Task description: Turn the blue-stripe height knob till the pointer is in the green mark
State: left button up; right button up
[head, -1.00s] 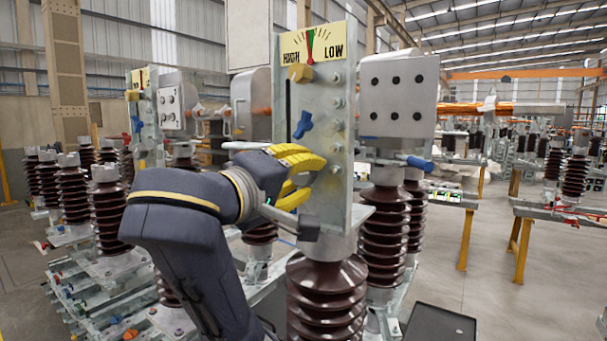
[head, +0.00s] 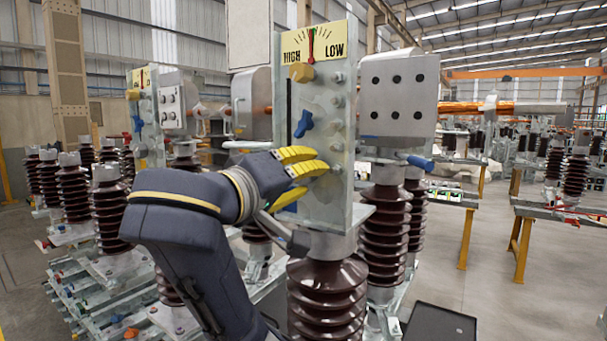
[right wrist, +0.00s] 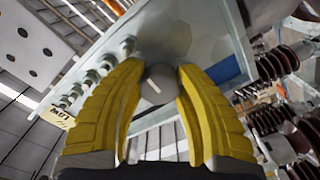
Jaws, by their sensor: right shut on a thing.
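The tall grey panel (head: 325,150) stands on a brown insulator in the head view. Its yellow scale (head: 312,45) reads HIGH at left and LOW at right. The red pointer (head: 311,46) stands nearly upright at the narrow green mark (head: 311,30), overlapping it as far as I can tell. My right gripper (head: 322,161) is at the panel's lower part, and its fingers hide the knob there. In the right wrist view, my right gripper (right wrist: 160,75) has its yellow fingers on both sides of a round grey knob (right wrist: 157,88) with a white line. My left gripper is not in view.
A blue patch (right wrist: 224,70) lies on the panel beside the knob. A grey box (head: 398,95) stands close at right. A similar panel stands at left.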

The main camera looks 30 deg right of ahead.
jog(key=shift+f, duration=0.1)
jog(key=o, duration=1)
jog(key=shift+s+d, duration=0.1)
jog(key=shift+s+a, duration=0.1)
jog(key=shift+a, duration=0.45)
jog(key=v, duration=1.1)
